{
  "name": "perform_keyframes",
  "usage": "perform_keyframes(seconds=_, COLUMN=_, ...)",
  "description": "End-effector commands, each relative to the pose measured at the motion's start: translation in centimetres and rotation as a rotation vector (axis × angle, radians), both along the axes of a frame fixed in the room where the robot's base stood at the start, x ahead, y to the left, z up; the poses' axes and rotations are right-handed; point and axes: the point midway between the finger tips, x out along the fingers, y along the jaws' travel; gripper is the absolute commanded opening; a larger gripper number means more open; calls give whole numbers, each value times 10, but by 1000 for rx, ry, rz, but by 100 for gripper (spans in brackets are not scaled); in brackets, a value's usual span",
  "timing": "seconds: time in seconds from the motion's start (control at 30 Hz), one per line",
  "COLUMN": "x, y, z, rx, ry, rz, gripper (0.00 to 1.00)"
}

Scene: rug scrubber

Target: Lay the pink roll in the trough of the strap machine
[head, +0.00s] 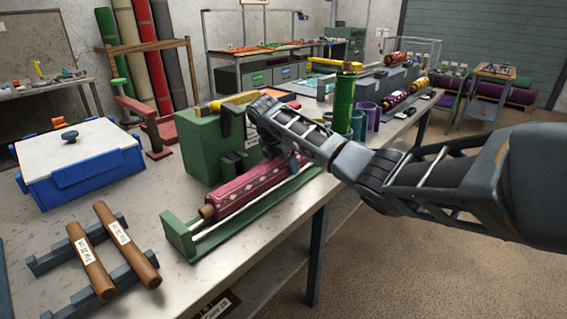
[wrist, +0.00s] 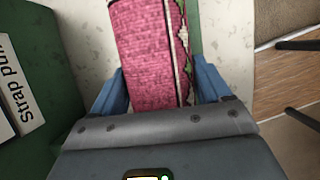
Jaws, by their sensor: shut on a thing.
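The pink roll (head: 250,186), patterned with pale diamonds and with a brown core end, lies lengthwise over the green trough of the strap machine (head: 205,150). The trough's end plate (head: 180,237) stands clear of the core's near end. I cannot tell whether the roll rests on the trough floor or hangs just above it. My gripper (head: 290,160) is shut on the roll towards its far end. In the wrist view the blue fingers (wrist: 160,92) flank the pink roll (wrist: 146,50). The machine's labelled green side (wrist: 40,75) is at the left there. The roll's far end is hidden by my arm.
Two brown labelled rolls (head: 92,262) lie on a dark rack at the front left. A blue box with a white lid (head: 80,175) stands behind them. The bench's front edge runs close beside the trough.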

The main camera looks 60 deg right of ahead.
Motion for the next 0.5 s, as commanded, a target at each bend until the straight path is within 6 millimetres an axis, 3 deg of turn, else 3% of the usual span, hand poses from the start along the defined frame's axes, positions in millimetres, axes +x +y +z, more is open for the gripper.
perform_keyframes(seconds=0.23, x=0, y=0, z=0, rx=0, ry=0, rz=0, gripper=99)
perform_keyframes(seconds=0.5, x=0, y=0, z=1, rx=0, ry=0, rz=0, gripper=100)
